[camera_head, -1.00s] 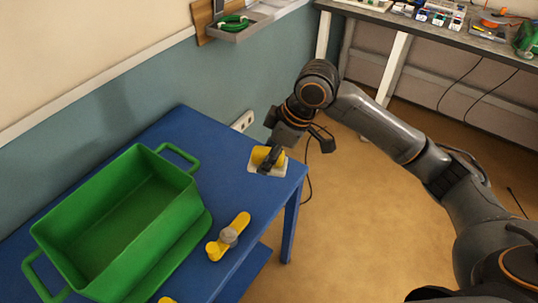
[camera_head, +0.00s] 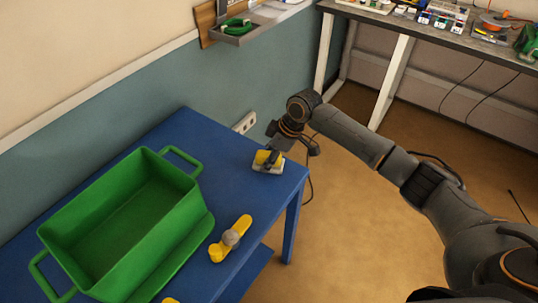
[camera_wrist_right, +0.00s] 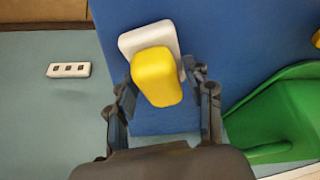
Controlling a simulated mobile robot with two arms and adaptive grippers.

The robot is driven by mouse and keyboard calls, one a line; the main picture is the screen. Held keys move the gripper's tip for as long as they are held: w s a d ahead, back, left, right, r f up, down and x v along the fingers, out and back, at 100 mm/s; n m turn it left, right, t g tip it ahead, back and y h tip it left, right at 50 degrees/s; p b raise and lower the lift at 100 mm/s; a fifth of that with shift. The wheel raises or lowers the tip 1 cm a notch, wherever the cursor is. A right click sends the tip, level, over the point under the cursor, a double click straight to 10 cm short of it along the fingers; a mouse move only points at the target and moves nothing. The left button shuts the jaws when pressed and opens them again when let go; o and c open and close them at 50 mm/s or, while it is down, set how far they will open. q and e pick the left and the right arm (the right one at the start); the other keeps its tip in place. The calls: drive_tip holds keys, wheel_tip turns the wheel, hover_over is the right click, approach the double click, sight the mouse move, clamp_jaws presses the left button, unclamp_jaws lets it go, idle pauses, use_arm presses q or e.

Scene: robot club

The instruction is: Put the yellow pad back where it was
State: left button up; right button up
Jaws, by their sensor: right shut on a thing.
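The yellow pad (camera_head: 262,156) is at the far right corner of the blue table, at a white square plate (camera_head: 277,169). My right gripper (camera_head: 270,157) is shut on the pad from above. In the right wrist view the pad (camera_wrist_right: 157,78) sits between the two fingers, and the white plate (camera_wrist_right: 139,38) shows behind it. I cannot tell whether the pad touches the plate. Part of the pad is hidden by the fingers in the head view. My left gripper is not in view.
A green crate (camera_head: 190,215) with handles fills the left of the blue table (camera_head: 215,150). A yellow piece with a grey knob (camera_head: 231,238) lies near the front edge. A wall socket (camera_head: 244,122) is behind the corner. A workbench (camera_head: 460,35) stands at the back right.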

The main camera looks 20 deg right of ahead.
drive_tip(key=o, duration=1)
drive_tip(key=v, duration=1.2)
drive_tip(key=shift+r+b, duration=0.15)
drive_tip(key=shift+b, duration=0.2)
drive_tip(key=shift+a, duration=0.1)
